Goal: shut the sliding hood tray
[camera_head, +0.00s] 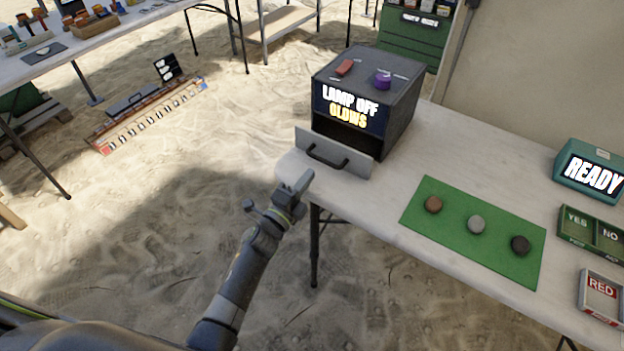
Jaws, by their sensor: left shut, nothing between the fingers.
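The hood (396,104) is a dark grey box at the far left end of the table, with a lit panel reading "LAMP OFF" and "GLOWS". Its sliding tray (361,163) has a light grey front with a black handle (327,157). The tray front stands out from the box, so the tray is partly open. A dark gap shows under the panel; the tray's inside is hidden. My left gripper (303,184) is shut and empty, just in front of and below the handle, seemingly apart from it. My right gripper is not in view.
A green mat (449,242) holds a brown, a grey and a black stone. A teal "READY" box (588,172), a green YES/NO tray (592,228) and a RED tray (600,294) stand at the right. Sand lies left of the table (470,165).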

